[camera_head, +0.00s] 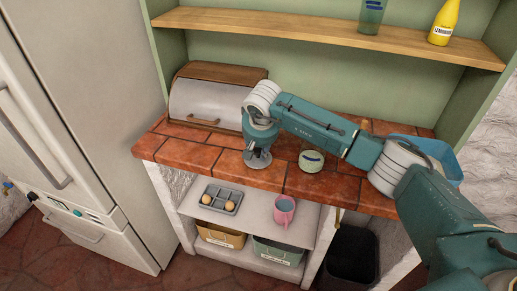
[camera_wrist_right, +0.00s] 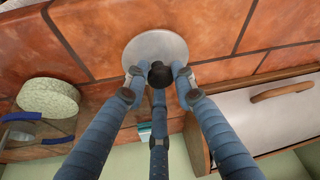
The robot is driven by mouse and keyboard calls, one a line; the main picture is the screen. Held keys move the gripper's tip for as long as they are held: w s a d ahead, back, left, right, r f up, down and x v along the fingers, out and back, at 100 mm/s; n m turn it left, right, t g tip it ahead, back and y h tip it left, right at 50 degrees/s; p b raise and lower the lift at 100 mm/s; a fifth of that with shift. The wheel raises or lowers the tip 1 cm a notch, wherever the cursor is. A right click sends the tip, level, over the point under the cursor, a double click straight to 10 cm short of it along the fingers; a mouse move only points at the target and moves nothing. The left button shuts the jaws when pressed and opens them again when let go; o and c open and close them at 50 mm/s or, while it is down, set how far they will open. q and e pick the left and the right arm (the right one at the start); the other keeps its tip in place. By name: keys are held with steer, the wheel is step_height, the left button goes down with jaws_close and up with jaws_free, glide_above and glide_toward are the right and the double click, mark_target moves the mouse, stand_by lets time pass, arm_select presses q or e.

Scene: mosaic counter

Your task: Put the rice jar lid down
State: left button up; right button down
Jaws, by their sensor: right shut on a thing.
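The rice jar lid (camera_wrist_right: 142,50) is a pale grey disc with a black knob (camera_wrist_right: 160,75). My right gripper (camera_head: 258,155) has its fingers closed around the knob, as the right wrist view (camera_wrist_right: 159,80) shows. The lid (camera_head: 258,162) is low over the tiled counter, left of the jar. I cannot tell whether it touches the tiles. The rice jar (camera_head: 311,162) stands upright and uncovered on the counter; its pale speckled top also shows at the left of the right wrist view (camera_wrist_right: 48,98). My left gripper is not in view.
A bread box (camera_head: 207,98) stands behind and left of the lid. A blue bin (camera_head: 432,150) is at the right end of the counter (camera_head: 185,152). A lower shelf holds an egg tray (camera_head: 221,198) and a pink mug (camera_head: 284,210). The counter's front edge is near.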

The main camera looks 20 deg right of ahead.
steer(key=c, duration=1.4)
jaws_free()
steer(key=shift+f, duration=0.1)
steer(key=shift+r+p, duration=0.3)
steer(key=shift+p, duration=0.05)
steer(key=b+v, duration=0.4)
steer(key=v, duration=0.7)
steer(key=shift+s+r, duration=0.2)
steer(key=shift+r, duration=0.15)
